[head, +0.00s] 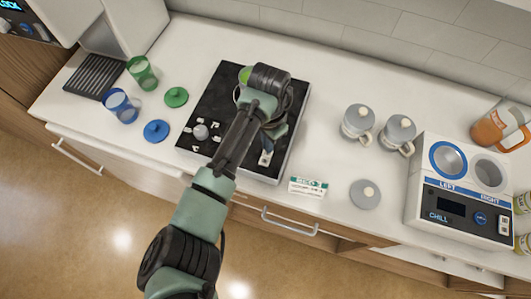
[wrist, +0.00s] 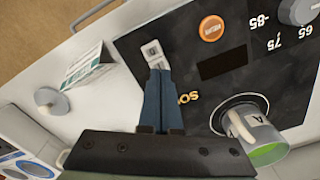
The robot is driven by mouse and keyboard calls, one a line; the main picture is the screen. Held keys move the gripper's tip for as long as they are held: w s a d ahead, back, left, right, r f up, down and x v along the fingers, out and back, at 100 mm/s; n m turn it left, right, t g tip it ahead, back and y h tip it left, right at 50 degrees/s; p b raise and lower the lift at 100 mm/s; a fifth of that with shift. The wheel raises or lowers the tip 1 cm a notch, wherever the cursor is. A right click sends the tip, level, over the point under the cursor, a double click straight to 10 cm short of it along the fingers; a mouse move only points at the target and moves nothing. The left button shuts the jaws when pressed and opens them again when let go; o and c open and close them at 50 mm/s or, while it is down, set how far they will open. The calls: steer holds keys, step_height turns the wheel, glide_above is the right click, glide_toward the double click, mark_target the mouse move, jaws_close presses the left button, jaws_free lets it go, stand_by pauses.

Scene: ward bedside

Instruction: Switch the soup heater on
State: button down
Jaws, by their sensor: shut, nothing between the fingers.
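The soup heater (head: 222,92) is a black-topped unit in the middle of the counter. In the wrist view its panel (wrist: 290,85) shows a dark display, an orange button (wrist: 211,28), a grey knob (wrist: 297,10) with temperature marks, and part of the word SOUP. A pale rocker switch (wrist: 152,54) sits near the panel's edge; it also shows in the head view (head: 265,158). My gripper (wrist: 158,72) is shut and empty, its tips right beside the switch; contact cannot be told. A cup with a green inside (wrist: 262,138) sits in the heater's well.
A small sign card (head: 308,187) stands right of the heater, near a grey lid (head: 365,194). Two grey lidded mugs stand behind. A two-well chill unit (head: 462,190) is at right. Green (head: 143,73) and blue (head: 121,106) cups with lids are at left.

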steer(key=shift+f+b, duration=0.65)
steer(key=shift+f, duration=0.35)
stand_by(0.4)
steer(key=shift+r, duration=0.15)
step_height(320, 180, up, 7)
steer(key=p, duration=0.7)
stand_by(0.5)
